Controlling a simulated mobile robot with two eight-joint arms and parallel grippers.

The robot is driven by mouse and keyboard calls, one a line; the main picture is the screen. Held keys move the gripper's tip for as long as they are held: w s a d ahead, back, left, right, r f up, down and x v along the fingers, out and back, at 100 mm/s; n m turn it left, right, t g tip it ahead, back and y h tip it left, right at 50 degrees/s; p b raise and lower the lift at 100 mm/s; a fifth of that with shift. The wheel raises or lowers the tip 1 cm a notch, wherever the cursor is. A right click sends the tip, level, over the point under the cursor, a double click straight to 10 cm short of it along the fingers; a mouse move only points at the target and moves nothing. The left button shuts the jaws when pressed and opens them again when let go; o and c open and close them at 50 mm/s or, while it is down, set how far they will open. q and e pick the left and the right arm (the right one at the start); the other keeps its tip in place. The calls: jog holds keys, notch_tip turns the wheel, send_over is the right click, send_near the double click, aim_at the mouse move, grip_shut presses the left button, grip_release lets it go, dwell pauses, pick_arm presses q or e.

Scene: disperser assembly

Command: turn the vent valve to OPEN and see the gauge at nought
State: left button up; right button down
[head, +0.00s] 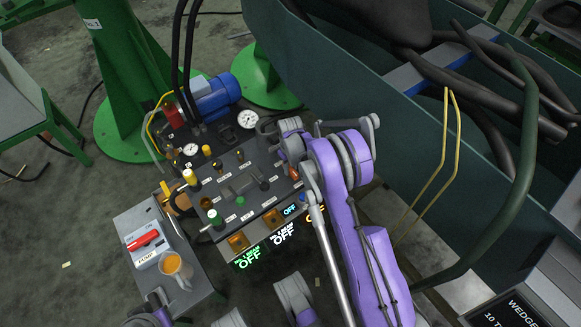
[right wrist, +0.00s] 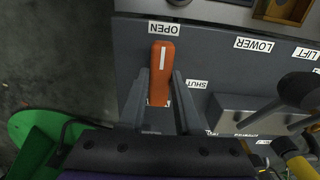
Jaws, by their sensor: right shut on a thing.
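The vent valve's orange handle (right wrist: 163,62) shows in the right wrist view, with its white line pointing at the OPEN label (right wrist: 164,28). The SHUT label (right wrist: 196,84) is to its right. My right gripper (right wrist: 162,88) is shut on the handle, one finger on each side. In the head view the orange handle (head: 294,173) is at the panel's right edge, partly covered by my right gripper (head: 289,164).
The dark panel (head: 232,207) carries several knobs and levers close to my right gripper. A dark green bin wall (head: 320,50) rises behind my right arm.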

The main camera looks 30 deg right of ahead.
dwell(0.3)
jog(key=c, duration=0.6)
grip_release()
notch_tip(320, 180, up, 11)
jog(key=p, duration=0.2)
jog(key=shift+p, duration=0.4)
